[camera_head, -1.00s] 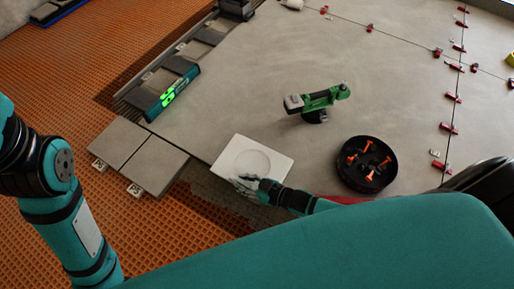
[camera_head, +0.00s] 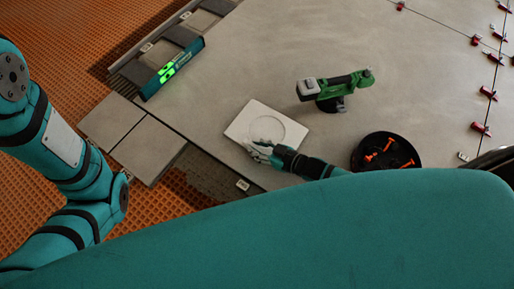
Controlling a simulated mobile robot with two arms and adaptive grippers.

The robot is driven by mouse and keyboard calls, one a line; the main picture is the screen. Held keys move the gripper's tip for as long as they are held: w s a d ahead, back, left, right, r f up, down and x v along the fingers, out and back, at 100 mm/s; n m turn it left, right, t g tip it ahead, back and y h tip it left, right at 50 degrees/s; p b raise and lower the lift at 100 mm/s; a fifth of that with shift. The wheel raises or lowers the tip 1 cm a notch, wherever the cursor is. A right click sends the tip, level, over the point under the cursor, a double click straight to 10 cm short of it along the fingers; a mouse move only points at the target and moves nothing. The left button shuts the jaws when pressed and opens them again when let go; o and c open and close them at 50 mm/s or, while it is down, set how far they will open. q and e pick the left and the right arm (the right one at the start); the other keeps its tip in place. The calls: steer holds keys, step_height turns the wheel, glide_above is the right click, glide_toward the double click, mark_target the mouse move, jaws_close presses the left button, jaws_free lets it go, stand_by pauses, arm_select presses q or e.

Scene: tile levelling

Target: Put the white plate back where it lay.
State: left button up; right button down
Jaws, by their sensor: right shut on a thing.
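The white plate (camera_head: 249,122) is square with a round recess in its middle. It shows in the head view over the large grey slab (camera_head: 240,70), near the slab's front left edge. My right gripper (camera_head: 262,150) is shut on the plate's near edge. Whether the plate touches the slab or is held just above it, I cannot tell. My left arm comes in at the left, but its gripper is not in view.
A green-and-black power tool (camera_head: 345,84) stands behind the plate to the right. A black round tub (camera_head: 408,148) with orange pieces is to the right. A teal level (camera_head: 173,67) lies at the left. Grey tiles (camera_head: 148,145) and a dark ridged patch (camera_head: 208,180) lie front left.

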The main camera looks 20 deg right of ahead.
steer(key=shift+f, duration=0.1)
steer(key=c, duration=1.2)
jaws_free()
